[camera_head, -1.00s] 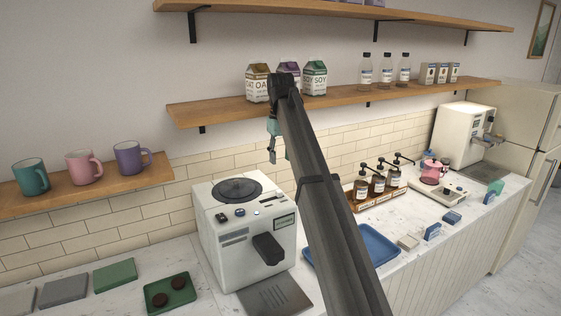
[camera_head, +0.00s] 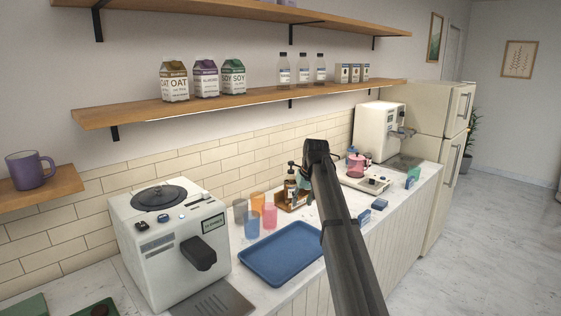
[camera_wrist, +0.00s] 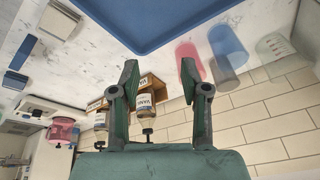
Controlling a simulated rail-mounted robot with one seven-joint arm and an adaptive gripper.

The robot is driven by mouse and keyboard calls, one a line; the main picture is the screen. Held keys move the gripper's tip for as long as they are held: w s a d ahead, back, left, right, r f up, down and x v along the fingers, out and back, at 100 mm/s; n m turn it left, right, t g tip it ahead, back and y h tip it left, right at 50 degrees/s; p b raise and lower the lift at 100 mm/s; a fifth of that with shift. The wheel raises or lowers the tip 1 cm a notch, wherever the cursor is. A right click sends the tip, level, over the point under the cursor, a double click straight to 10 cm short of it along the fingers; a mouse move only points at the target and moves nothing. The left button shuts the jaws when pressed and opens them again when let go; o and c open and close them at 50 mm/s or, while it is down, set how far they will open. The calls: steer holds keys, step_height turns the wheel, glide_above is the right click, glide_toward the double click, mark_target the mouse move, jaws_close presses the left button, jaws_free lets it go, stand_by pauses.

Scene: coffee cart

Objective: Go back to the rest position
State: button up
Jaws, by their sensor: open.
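My gripper (camera_wrist: 158,85) shows in the wrist view with its two green fingers spread apart and nothing between them. The syrup bottles (camera_wrist: 146,107) in their wooden rack are seen behind the fingers. In the head view my arm reaches up over the counter and hides the gripper itself. The arm's top end overlaps the rack and covers part of the bottles (camera_head: 290,187).
A blue tray (camera_head: 283,252) lies on the counter beside several coloured cups (camera_head: 270,216). A white coffee machine (camera_head: 165,245) stands at left. Cartons (camera_head: 205,79) and bottles (camera_head: 302,70) line the shelf.

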steer(key=s+d+f+m+t+b, duration=0.1)
steer(key=d+f+m+b, duration=0.1)
steer(key=d+f, duration=0.75)
steer(key=s+d+f+m+t+b, duration=0.1)
steer(key=s+d+f+m+b, duration=0.15)
steer(key=d+f, duration=0.65)
steer(key=s+d+f+g+p, duration=0.1)
steer(key=s+f+g, duration=0.1)
steer(key=s+f, duration=0.7)
steer(key=s+f+g+p, duration=0.1)
steer(key=s+f, duration=0.4)
steer(key=f, duration=0.7)
steer(key=s+a+f+g+p, duration=0.25)
steer(key=s+f, duration=0.55)
steer(key=s, duration=0.4)
steer(key=s+a+f+g+p, duration=0.1)
steer(key=s+a+f+g, duration=0.15)
steer(key=s+f, duration=0.65)
steer(key=s+a+n+g+p, duration=0.1)
steer(key=s+a+g+p, duration=0.1)
steer(key=s, duration=1.4)
steer(key=s+a+g+h+p, duration=0.1)
steer(key=s+a+g, duration=0.1)
steer(key=s, duration=1.5)
steer(key=shift+s+a+f+n+p, duration=0.15)
steer(key=shift+a+f+n+p, duration=0.1)
steer(key=shift+f+n+p, duration=0.15)
